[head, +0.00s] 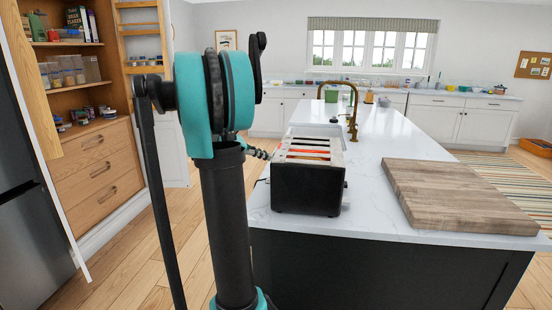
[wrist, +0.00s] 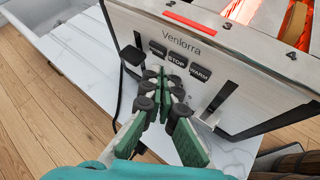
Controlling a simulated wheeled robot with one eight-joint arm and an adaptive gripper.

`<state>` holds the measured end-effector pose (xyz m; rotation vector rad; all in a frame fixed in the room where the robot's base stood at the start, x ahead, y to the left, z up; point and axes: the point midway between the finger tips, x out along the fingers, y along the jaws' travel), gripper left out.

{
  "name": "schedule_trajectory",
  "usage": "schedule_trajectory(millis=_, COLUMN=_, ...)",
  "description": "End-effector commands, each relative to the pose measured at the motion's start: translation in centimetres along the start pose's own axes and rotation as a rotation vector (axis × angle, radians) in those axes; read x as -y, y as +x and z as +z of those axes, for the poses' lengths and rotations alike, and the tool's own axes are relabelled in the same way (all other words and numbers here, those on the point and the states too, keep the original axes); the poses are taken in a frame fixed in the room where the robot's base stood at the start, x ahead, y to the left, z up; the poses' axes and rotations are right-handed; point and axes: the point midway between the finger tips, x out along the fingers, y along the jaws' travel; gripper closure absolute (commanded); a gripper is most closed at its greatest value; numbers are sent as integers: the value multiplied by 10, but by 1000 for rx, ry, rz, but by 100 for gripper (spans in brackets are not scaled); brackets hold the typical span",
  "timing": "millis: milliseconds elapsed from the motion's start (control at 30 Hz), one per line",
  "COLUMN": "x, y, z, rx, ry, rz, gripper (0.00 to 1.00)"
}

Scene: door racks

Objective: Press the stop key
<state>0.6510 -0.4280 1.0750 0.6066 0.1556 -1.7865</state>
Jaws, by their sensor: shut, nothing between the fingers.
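The toaster (head: 306,190) stands on the white island, and its slots glow orange. In the wrist view its steel front panel (wrist: 240,65) fills the upper part, marked "Venlorra". The stop key (wrist: 178,60) is the middle of three dark keys, between a left key (wrist: 157,48) and the WARM key (wrist: 200,73). My gripper (wrist: 164,75) is shut and empty, its tips just below the stop key in the picture. I cannot tell whether they touch the panel. In the head view the gripper (head: 259,153) shows small at the toaster's left side; the keys are hidden there.
A wooden board (head: 455,195) lies on the island's right. A brass tap (head: 351,110) and sink are behind the toaster. Wooden shelves and drawers (head: 95,165) stand left; floor between is clear.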

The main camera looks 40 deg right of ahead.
Motion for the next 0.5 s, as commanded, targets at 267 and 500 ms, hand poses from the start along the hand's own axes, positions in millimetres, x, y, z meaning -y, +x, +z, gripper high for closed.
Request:
schedule_trajectory(millis=267, x=2, y=2, z=2, rx=0, ry=0, rz=0, gripper=100)
schedule_trajectory(millis=500, x=5, y=6, z=4, rx=0, ry=0, rz=0, gripper=100)
